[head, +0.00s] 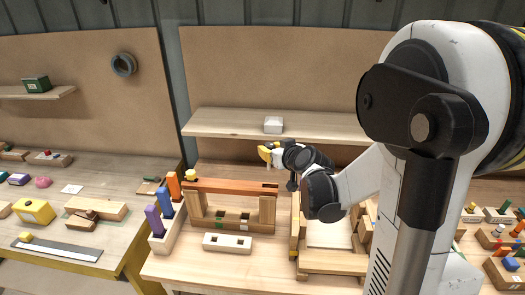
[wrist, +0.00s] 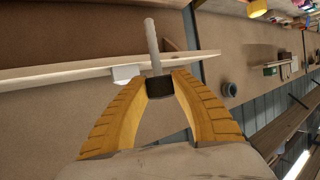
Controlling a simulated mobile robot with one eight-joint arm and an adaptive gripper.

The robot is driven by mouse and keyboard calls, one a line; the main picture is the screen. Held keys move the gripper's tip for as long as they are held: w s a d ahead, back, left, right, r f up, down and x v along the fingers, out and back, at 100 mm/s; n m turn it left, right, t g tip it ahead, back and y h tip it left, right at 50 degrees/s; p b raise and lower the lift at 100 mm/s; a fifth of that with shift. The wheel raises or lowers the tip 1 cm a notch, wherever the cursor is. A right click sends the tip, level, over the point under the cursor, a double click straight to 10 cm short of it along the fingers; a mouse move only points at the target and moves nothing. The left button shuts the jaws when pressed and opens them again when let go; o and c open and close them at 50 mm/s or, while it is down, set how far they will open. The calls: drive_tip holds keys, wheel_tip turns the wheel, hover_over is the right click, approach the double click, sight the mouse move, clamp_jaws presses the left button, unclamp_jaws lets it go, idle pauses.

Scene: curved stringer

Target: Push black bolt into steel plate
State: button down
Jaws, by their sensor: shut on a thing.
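My gripper (head: 267,154) has yellow fingers and is above the bench, behind the wooden frame, in the head view. In the wrist view, my gripper (wrist: 159,88) is shut on the black head of the bolt (wrist: 159,86), whose grey shank sticks out beyond the fingertips. The bolt is too small to make out clearly in the head view. I cannot tell for sure which thing is the steel plate. A reddish-brown strip (head: 230,187) lies across the wooden frame, left of and below my gripper. A flat grey strip (head: 57,248) lies on the left table.
A pale block with dark holes (head: 227,243) lies in front of the wooden frame (head: 267,212). Purple, blue and orange pegs stand in a holder (head: 167,238) at its left. A shelf (head: 215,122) with a white box (head: 273,125) is behind. Another wooden fixture (head: 330,265) stands at right.

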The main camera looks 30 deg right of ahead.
sight(269, 164)
drive_tip(key=shift+s+a, duration=0.15)
drive_tip(key=shift+s, duration=0.05)
wheel_tip(269, 164, down, 6)
drive_tip(key=b, duration=0.5)
drive_tip(key=shift+r+b, duration=0.1)
drive_tip(key=shift+b, duration=0.3)
wheel_tip(269, 164, down, 8)
drive_tip(key=b, duration=0.7)
drive_tip(key=shift+r, duration=0.25)
idle(3.6)
drive_tip(key=c, duration=1.1)
unclamp_jaws()
drive_tip(key=v, duration=1.2)
